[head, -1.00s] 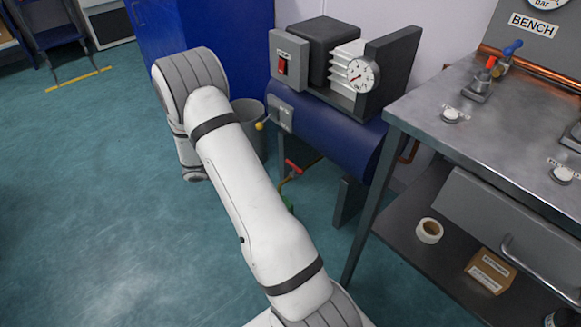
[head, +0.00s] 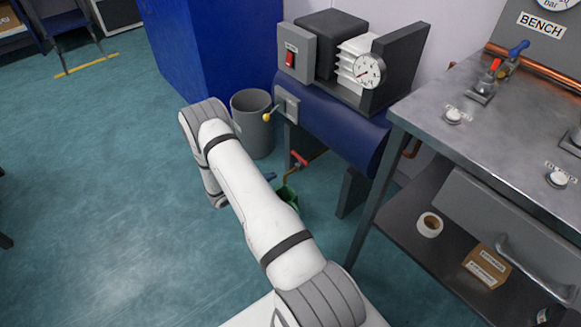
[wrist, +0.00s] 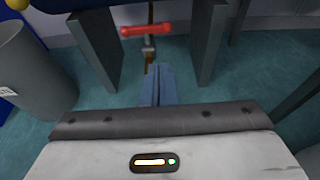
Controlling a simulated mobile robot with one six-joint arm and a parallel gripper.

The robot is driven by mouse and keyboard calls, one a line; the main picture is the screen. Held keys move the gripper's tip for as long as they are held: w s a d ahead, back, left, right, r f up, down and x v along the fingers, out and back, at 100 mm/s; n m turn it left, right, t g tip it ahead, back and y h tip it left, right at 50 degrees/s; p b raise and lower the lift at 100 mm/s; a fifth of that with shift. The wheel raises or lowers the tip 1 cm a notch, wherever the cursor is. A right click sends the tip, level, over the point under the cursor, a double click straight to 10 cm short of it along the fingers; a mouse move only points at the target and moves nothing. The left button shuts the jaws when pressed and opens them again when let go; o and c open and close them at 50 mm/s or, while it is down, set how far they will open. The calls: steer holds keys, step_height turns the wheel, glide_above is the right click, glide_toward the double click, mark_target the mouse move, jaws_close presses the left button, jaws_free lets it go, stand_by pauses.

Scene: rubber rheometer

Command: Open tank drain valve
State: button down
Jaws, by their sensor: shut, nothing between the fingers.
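The drain valve's red handle (head: 299,158) hangs below the blue tank (head: 335,122) in the head view. In the wrist view the red handle (wrist: 146,30) lies crosswise near the top, with the metal valve body (wrist: 149,52) under it. My gripper (wrist: 157,72) is shut and empty; its blue-grey fingers point towards the valve, just short of it in the picture. A gap or contact with the valve body cannot be told. In the head view my arm mostly hides the gripper; a small blue part shows left of the valve.
A green container (head: 287,200) stands on the floor below the valve. A grey bin (head: 253,135) stands left of the tank, near a yellow-knobbed lever (head: 268,117). Tank legs (head: 351,195) flank the valve area. The steel bench (head: 425,108) is to the right. Floor at left is clear.

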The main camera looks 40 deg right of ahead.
mark_target(303, 162)
steer(key=b+x, duration=0.1)
steer(key=x, duration=0.3)
steer(key=b+x, duration=0.1)
steer(key=x, duration=0.4)
steer(key=r+b+x, duration=0.1)
steer(key=x, duration=0.3)
steer(key=shift+d+f+b, duration=0.1)
steer(key=shift+d+b, duration=0.2)
steer(key=shift+d, duration=0.1)
steer(key=shift+d, duration=0.2)
steer(key=shift+a, duration=0.15)
steer(key=shift+n+t, duration=0.3)
